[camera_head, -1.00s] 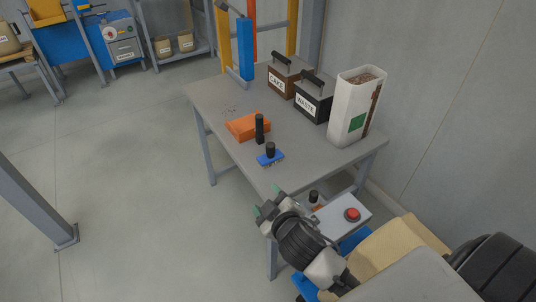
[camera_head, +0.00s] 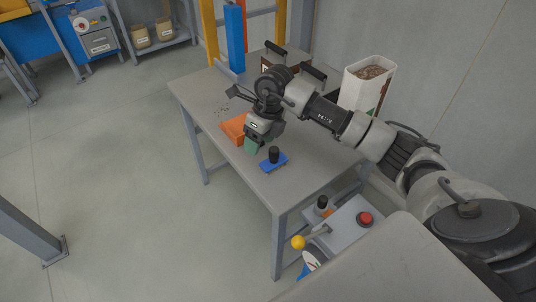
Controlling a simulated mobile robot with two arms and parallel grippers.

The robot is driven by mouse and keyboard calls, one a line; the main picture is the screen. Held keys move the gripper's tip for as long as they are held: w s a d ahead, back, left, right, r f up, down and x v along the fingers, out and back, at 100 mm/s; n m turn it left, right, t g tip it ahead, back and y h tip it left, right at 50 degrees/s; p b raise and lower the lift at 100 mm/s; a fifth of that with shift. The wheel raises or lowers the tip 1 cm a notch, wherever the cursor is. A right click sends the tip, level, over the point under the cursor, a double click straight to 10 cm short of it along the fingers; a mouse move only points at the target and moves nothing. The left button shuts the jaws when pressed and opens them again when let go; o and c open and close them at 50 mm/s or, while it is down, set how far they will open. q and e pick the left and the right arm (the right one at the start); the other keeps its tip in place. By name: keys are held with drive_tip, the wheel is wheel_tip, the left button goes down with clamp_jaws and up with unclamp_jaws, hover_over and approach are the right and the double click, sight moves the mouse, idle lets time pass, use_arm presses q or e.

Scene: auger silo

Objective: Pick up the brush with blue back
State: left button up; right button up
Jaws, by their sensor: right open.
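The brush with blue back (camera_head: 273,164) lies on the grey table (camera_head: 205,90) near its front edge, its black knob pointing up. My right gripper (camera_head: 253,146) is open above the table, just left of and behind the brush, apart from it. Its green fingertips point down. An orange dustpan (camera_head: 232,127) lies left of the gripper, and its black handle is hidden behind the gripper. My left gripper is out of view.
My right arm crosses the table's right side and covers most of the two lidded boxes. A white bin (camera_head: 352,92) with brown contents stands behind it. A control box with a red button (camera_head: 365,219) and a yellow ball knob (camera_head: 298,242) sit below the table's front right.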

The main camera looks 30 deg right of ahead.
sight(274, 148)
drive_tip(key=d, duration=0.1)
drive_tip(key=d+r+h, duration=0.1)
drive_tip(key=d, duration=0.1)
drive_tip(key=d+h, duration=0.1)
drive_tip(key=shift+w+d+r+m+g, duration=0.15)
drive_tip(key=shift+w+d+m+g, duration=0.05)
drive_tip(key=shift+w+m+g, duration=0.1)
drive_tip(key=shift+h, duration=0.3)
drive_tip(key=f, duration=0.4)
drive_tip(key=shift+s+d+f, duration=0.15)
drive_tip(key=shift+d+f, duration=0.1)
drive_tip(key=shift+w+f+p, duration=0.15)
drive_tip(key=shift+f, duration=1.35)
drive_tip(key=shift+w+f+p, duration=0.1)
drive_tip(key=shift+f+p, duration=0.05)
drive_tip(key=shift+f, duration=1.35)
drive_tip(key=shift+c, duration=0.4)
drive_tip(key=c, duration=1)
